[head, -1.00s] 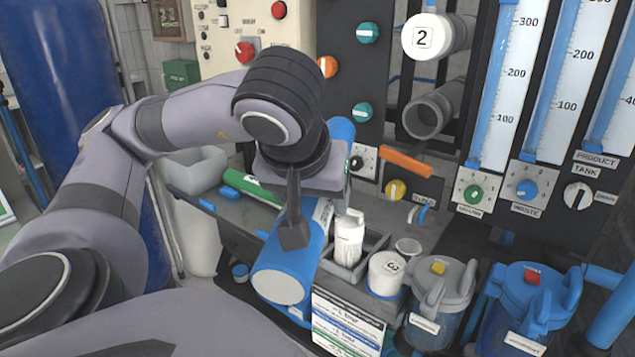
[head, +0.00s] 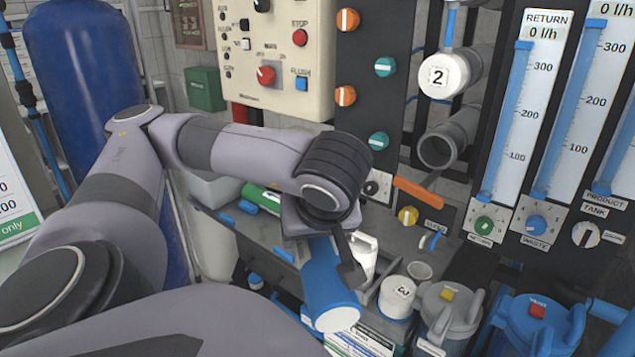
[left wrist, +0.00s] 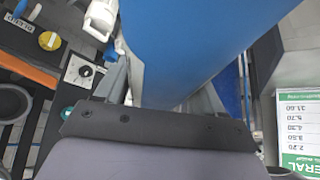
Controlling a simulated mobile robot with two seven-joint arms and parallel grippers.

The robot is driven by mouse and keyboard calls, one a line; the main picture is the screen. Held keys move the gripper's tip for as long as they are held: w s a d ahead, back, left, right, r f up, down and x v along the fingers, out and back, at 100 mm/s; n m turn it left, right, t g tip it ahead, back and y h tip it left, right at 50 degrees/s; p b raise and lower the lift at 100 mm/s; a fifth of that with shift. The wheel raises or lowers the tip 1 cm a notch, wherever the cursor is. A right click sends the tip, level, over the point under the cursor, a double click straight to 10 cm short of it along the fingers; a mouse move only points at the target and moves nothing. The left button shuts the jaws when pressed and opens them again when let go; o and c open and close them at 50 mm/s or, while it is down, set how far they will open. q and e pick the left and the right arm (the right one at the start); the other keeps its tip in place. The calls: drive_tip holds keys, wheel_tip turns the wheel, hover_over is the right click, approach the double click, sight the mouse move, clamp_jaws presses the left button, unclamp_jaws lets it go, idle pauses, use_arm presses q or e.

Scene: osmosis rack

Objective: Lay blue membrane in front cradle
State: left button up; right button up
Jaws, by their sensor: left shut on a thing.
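The blue membrane (head: 329,287) is a thick blue cylinder with a pale round end, held tilted over the front of the grey bench in the head view. My left gripper (head: 345,262) is shut on it, with one dark finger showing along its right side. In the left wrist view the membrane (left wrist: 195,40) fills the upper middle, close to the camera. The front cradle cannot be made out; the membrane and my arm cover part of the bench. My right gripper is not in view.
A white bottle (head: 364,252) and a white tub (head: 397,296) stand just right of the membrane. A green-labelled tube (head: 262,197) lies at the back left of the bench. Lidded housings (head: 450,312) stand at the front right. An orange handle (head: 419,192) juts from the panel.

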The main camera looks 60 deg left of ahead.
use_arm(q)
drive_tip(key=shift+s+a+f+n+g+p, duration=0.2)
drive_tip(key=shift+a+n+g+p, duration=0.4)
drive_tip(key=shift+n+p, duration=0.4)
drive_tip(key=shift+s+a+f+n+g+p, duration=0.15)
drive_tip(key=shift+a+n+g+p, duration=0.4)
drive_tip(key=shift+n+p, duration=0.4)
drive_tip(key=shift+s+a+f+n+g+p, duration=0.1)
drive_tip(key=shift+a+n+g+p, duration=0.2)
drive_tip(key=shift+n+g+p, duration=0.25)
drive_tip(key=shift+s+a+f+n+g+p, duration=0.1)
drive_tip(key=shift+a+n+g+p, duration=0.15)
drive_tip(key=shift+n, duration=0.45)
drive_tip(key=shift+s+a+f+n+g, duration=0.1)
drive_tip(key=shift+a+f+n+g, duration=0.25)
drive_tip(key=shift+n, duration=0.35)
